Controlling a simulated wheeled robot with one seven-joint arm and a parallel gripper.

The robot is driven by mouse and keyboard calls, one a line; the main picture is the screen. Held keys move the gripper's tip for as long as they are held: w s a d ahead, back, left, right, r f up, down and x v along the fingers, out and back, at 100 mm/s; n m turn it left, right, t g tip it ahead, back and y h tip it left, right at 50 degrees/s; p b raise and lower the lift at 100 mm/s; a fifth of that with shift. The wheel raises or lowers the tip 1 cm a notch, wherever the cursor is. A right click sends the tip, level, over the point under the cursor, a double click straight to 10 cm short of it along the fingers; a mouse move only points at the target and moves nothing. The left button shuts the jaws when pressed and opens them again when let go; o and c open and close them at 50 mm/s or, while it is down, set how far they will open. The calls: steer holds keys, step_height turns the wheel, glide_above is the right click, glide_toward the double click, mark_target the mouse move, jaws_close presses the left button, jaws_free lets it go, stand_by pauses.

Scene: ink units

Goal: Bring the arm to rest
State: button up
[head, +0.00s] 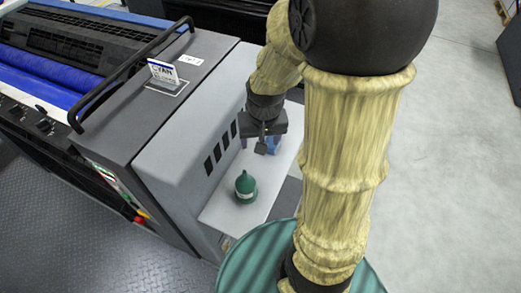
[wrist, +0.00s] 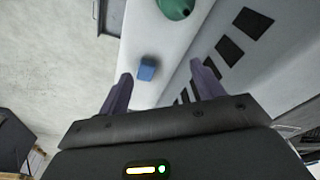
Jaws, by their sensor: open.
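My gripper (head: 264,143) hangs over the pale shelf beside the grey machine, at the end of my bent arm. In the wrist view my gripper (wrist: 162,82) has its two purple fingers spread apart, with nothing held between them. A small blue block-like object (wrist: 147,68) lies on the shelf beyond the fingertips, apart from them. It also shows in the head view (head: 273,145), partly hidden behind my gripper.
A dark green bottle (head: 246,187) stands on the pale shelf (head: 227,214), nearer than my gripper. The grey printing machine (head: 195,130) rises just left of it, with a card sign (head: 163,72) on top. Open floor (head: 440,150) lies to the right.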

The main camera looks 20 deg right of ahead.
steer(key=s, duration=0.1)
steer(key=s+a+n, duration=0.1)
steer(key=s, duration=0.1)
steer(key=s+a+r+n, duration=0.1)
steer(key=shift+s+t, duration=0.3)
steer(key=p+v, duration=0.2)
steer(key=w+p+v, duration=0.1)
steer(key=p+v, duration=0.1)
steer(key=shift+r, duration=0.25)
